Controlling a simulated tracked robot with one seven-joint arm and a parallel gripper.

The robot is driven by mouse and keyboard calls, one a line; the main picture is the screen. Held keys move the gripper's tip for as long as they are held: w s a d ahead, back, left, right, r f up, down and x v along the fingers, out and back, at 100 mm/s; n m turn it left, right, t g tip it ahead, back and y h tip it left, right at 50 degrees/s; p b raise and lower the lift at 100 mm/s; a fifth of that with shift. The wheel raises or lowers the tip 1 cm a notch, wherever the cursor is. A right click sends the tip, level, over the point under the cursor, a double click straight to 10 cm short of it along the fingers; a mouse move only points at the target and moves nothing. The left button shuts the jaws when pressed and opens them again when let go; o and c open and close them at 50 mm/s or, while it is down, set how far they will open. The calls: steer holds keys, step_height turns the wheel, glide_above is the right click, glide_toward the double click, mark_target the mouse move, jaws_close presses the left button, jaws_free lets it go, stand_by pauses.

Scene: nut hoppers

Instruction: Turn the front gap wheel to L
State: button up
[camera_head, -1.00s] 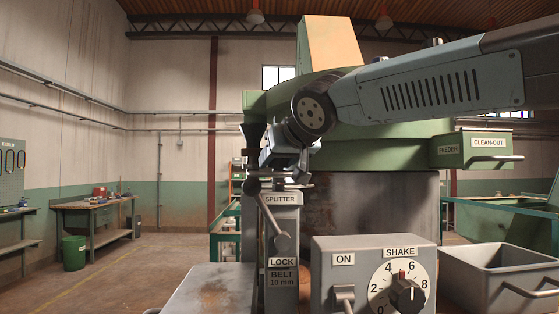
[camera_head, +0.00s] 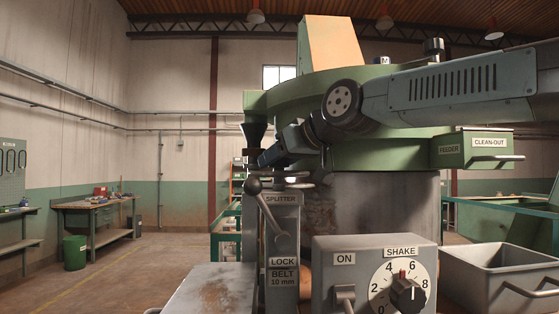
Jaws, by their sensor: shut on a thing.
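My gripper (camera_head: 268,157) is at the end of the arm that reaches in from the right, left of the round wrist joint (camera_head: 342,101). It points down and to the left, low in front of the green bowl (camera_head: 385,155) and just above the splitter post. It is shut on a part there that I take to be the front gap wheel. The fingertips and most of that part are hidden or too small to make out, and I cannot read the wheel's setting. A small "M" plate (camera_head: 385,60) and a dark knob (camera_head: 433,46) show on top of the bowl, behind the arm.
The splitter lever's ball (camera_head: 252,186) stands close below my gripper. A control box (camera_head: 374,250) with ON and SHAKE controls is in front. The CLEAN-OUT drawer (camera_head: 473,150) and a grey bin (camera_head: 500,278) are at the right. The floor at the left is open.

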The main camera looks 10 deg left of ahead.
steer(key=o, duration=0.7)
steer(key=shift+d, duration=0.1)
steer(key=v, duration=1.3)
steer(key=shift+s+d+r, duration=0.1)
steer(key=shift+s+d, duration=0.1)
steer(key=shift+s, duration=0.1)
